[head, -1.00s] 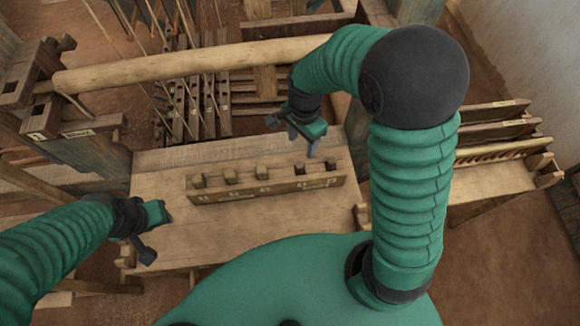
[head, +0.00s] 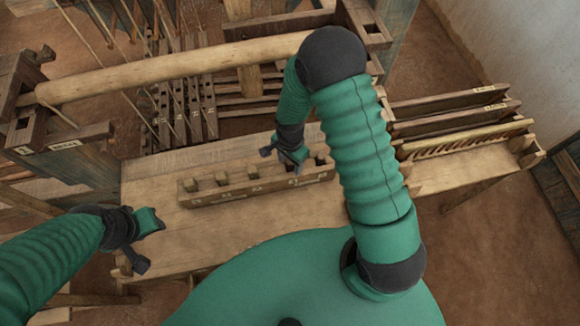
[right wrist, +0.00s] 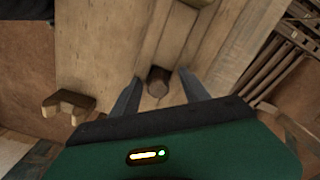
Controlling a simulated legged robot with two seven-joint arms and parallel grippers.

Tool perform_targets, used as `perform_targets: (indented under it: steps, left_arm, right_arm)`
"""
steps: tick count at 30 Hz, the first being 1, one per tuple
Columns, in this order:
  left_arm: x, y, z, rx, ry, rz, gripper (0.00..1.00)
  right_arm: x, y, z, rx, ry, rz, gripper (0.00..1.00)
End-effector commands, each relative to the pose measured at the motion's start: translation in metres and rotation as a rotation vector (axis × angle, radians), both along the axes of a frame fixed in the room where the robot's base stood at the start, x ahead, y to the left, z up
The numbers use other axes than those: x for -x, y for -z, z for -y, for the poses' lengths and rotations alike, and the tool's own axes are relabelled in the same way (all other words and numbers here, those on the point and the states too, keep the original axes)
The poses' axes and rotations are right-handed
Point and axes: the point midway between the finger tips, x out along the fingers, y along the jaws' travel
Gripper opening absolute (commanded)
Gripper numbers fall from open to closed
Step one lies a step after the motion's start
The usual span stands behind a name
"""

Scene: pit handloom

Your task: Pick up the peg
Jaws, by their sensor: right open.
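A wooden peg rack (head: 240,188) lies on the bench, with a row of short pegs along its top. Three lighter pegs stand at its left and middle, one of them a square-topped peg (head: 222,177). A darker peg (right wrist: 158,81) shows in the right wrist view between the fingers of my right gripper (right wrist: 158,75). That gripper is open, with a finger on either side of the peg and no clear contact. In the head view my right gripper (head: 297,167) is over the rack's right part and hides some of it.
The wooden bench (head: 270,222) is bare in front of the rack. A thick round beam (head: 170,72) crosses behind it, with loom frames and cords beyond. Slatted reed-like frames (head: 460,125) stand at the right. A loom post stands at the left.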

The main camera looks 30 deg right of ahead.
Motion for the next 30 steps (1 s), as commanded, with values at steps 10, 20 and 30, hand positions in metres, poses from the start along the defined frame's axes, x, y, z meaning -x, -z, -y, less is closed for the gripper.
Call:
perform_targets:
  steps: [10,20,30]
  left_arm:
    - [0.0,0.0,0.0,0.0,0.0,0.0,0.36]
    - [0.0,0.0,0.0,0.0,0.0,0.0,0.36]
    - [0.0,0.001,0.0,0.0,0.0,0.0,0.36]
  right_arm:
    - [0.0,0.0,0.001,0.0,0.001,-0.001,0.14]
    - [0.0,0.0,0.001,0.0,0.001,-0.001,0.0]
    - [-0.001,-0.024,0.001,0.001,0.001,0.003,0.0]
